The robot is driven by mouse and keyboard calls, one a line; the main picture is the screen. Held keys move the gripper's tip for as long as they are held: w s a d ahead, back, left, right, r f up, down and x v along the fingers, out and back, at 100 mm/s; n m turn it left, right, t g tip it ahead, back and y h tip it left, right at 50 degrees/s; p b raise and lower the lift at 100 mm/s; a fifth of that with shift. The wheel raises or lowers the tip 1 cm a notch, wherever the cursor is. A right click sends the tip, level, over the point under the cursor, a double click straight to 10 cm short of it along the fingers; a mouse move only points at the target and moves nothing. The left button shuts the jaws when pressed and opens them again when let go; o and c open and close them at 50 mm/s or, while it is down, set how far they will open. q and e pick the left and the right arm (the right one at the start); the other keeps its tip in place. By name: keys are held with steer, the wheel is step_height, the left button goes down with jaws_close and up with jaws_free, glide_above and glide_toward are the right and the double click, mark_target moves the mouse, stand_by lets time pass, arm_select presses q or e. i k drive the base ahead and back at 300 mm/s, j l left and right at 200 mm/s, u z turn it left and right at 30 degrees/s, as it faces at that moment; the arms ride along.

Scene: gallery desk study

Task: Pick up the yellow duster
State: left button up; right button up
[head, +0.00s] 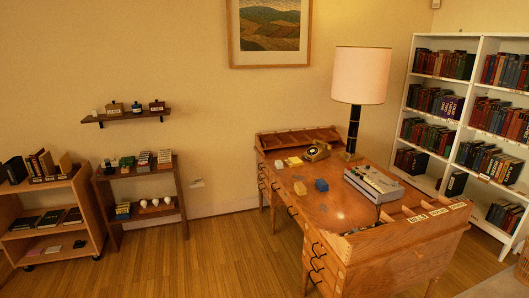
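A wooden desk (300,215) stands right of centre. A small yellow thing (294,161) lies on its top near the back left; it may be the yellow duster, but it is too small to be sure. A smaller pale yellow thing (300,188) lies nearer the front left of the top. A blue thing (321,185) lies just right of that one. Neither of my grippers is in view.
The desk also holds a dark round-topped object (317,151), a lamp (361,76), a grey machine (374,184) and labelled compartments (425,222). Low shelves (106,202) stand at left and a white bookcase (474,100) at right. Floor left of the desk is clear.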

mark_target(299, 187)
steer(key=i+z, duration=0.1)
steer(key=i, duration=0.4)
steer(key=i+j, duration=0.15)
steer(key=i, duration=0.3)
steer(key=i+z, duration=0.15)
steer(key=i, duration=0.35)
steer(key=i+j+z, duration=0.1)
steer(key=i, duration=0.4)
steer(key=j, duration=0.1)
